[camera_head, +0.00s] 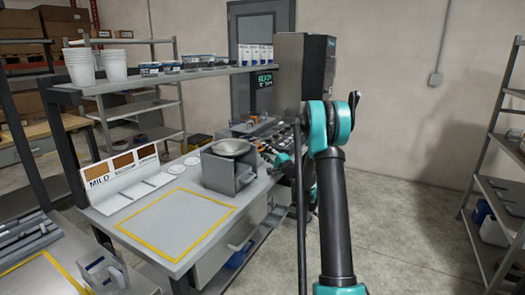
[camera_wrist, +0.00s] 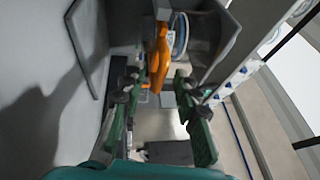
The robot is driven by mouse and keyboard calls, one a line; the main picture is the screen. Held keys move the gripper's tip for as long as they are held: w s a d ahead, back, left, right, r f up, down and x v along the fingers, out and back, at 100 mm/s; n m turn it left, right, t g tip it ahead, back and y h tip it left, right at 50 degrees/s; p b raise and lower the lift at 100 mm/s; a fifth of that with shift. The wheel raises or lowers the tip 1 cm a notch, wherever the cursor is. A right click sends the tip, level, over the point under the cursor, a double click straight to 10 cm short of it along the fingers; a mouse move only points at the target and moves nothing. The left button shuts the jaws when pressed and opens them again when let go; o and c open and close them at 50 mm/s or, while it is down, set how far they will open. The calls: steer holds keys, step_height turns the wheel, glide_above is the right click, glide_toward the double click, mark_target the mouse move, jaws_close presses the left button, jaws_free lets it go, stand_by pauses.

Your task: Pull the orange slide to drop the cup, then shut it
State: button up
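The orange slide (camera_wrist: 157,55) shows in the wrist view as an upright orange piece at the upper middle. My gripper (camera_wrist: 158,84) is open, with one green finger on each side of the orange slide's lower end. I see a gap between the slide and the right finger; whether the left finger touches it I cannot tell. A round white-and-blue rim (camera_wrist: 180,36), possibly a cup, sits just right of the slide inside the grey housing.
The grey bench (camera_head: 135,238) has a clear yellow-outlined square at its front. A MILD sample board (camera_head: 125,170) stands left of the dispenser. White cup stacks (camera_head: 113,66) and small tubs sit on the shelf above. A tall dark machine (camera_head: 306,72) stands behind.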

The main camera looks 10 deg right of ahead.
steer(key=shift+x, duration=0.95)
jaws_close()
